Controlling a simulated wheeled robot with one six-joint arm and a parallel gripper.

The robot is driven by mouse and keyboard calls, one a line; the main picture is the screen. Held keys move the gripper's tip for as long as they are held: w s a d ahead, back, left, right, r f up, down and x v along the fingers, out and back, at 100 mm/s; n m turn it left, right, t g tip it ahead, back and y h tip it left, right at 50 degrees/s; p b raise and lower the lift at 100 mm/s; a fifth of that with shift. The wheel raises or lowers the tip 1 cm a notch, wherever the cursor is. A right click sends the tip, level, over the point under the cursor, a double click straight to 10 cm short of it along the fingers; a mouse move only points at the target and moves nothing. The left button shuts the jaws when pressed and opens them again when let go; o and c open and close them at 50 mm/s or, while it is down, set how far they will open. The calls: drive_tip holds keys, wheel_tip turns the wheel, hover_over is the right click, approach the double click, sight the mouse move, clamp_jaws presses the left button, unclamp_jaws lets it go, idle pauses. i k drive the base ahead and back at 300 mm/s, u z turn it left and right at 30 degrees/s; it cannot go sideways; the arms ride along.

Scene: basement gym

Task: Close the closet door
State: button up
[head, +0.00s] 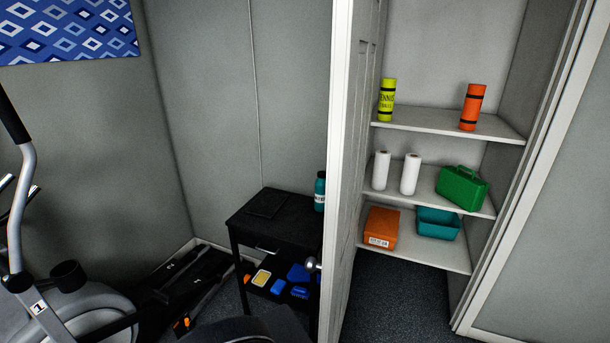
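The closet door (354,180) is white and panelled. It stands wide open, swung out toward me, and I see it nearly edge-on left of the closet opening. Its round metal knob (313,264) shows on the left side of the door, low in the head view. The closet opening is bordered on the right by a white frame (535,170). Inside are shelves (450,123) holding several items. My gripper is not in view. A dark rounded shape at the bottom edge is too cut off to identify.
A black cart (268,222) with a teal bottle (320,190) stands just left of the door. An elliptical machine (60,290) fills the left. Orange box (381,227), teal bin (438,222) and green case (461,188) sit within the closet. Dark carpet (400,305) before the opening looks clear.

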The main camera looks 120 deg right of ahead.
sight(356, 24)
drive_tip(key=i, duration=0.25)
drive_tip(key=z, duration=4.8)
drive_tip(key=i, duration=0.5)
drive_tip(key=k, duration=0.55)
drive_tip(key=u, duration=0.8)
drive_tip(key=i, duration=1.05)
drive_tip(key=u, duration=0.4)
